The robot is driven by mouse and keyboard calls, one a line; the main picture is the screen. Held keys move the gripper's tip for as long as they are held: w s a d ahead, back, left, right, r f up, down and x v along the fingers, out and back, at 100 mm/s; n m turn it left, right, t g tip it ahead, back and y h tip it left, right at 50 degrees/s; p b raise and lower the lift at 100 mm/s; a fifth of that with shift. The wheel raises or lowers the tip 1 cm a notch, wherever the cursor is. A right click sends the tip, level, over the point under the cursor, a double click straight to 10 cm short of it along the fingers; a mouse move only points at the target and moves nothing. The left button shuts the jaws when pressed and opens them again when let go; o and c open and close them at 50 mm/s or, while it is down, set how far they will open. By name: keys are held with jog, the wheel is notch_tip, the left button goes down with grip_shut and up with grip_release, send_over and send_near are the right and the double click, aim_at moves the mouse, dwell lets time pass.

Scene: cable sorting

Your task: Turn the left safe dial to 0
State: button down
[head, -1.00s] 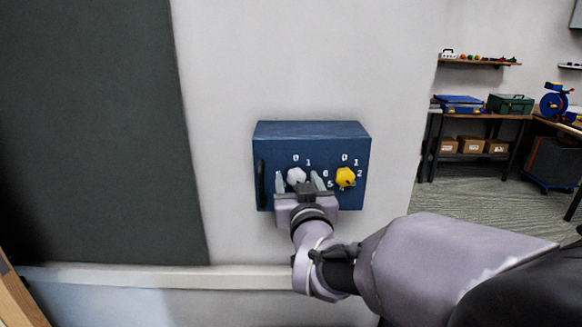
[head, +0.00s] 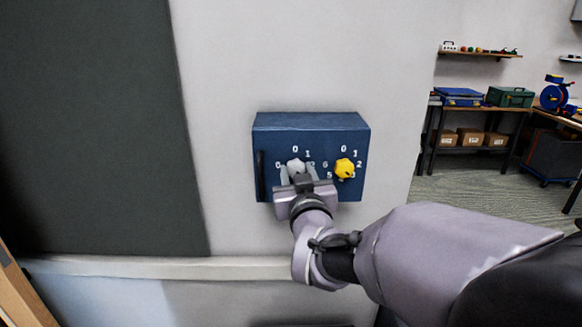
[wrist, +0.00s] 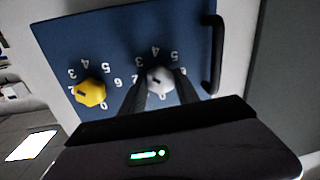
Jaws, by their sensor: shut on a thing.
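The blue safe (head: 310,123) is fixed to a pale wall in the head view. Its left dial (head: 296,165) is grey-white and its right dial (head: 344,168) is yellow, each with white numbers around it. My gripper (head: 298,173) is shut on the left dial, one finger on each side, and partly hides the numbers below it. The wrist view shows the safe upside down. There the left dial (wrist: 159,79) sits between my fingertips (wrist: 160,82), and the yellow dial (wrist: 91,92) is untouched. Which number the left dial points to I cannot tell.
A dark handle (head: 261,175) stands out at the safe's left edge, close to my gripper. A dark panel (head: 90,120) covers the wall further left. Shelves and a workbench with cases (head: 461,97) are far off at the right.

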jog(key=n, duration=0.4)
jog(key=shift+r, duration=0.15)
jog(key=n+p, duration=0.2)
jog(key=n, duration=0.1)
jog(key=shift+r+n+g+h, duration=0.1)
jog(key=shift+n+g+h, duration=0.2)
jog(key=n+p, duration=0.2)
jog(key=n, duration=0.1)
jog(key=shift+r, duration=0.1)
jog(key=n+h+p, duration=0.1)
jog(key=n+p, duration=0.2)
jog(key=n, duration=0.1)
jog(key=shift+a, duration=0.1)
jog(key=n+p, duration=0.3)
jog(key=n, duration=0.2)
jog(key=shift+a+h+p, duration=0.1)
jog(key=shift+h+p, duration=0.2)
jog(key=shift+h, duration=0.1)
jog(key=shift+n+h+p, duration=0.3)
jog(key=shift+n+p, duration=0.75)
jog(key=shift+n, duration=1.15)
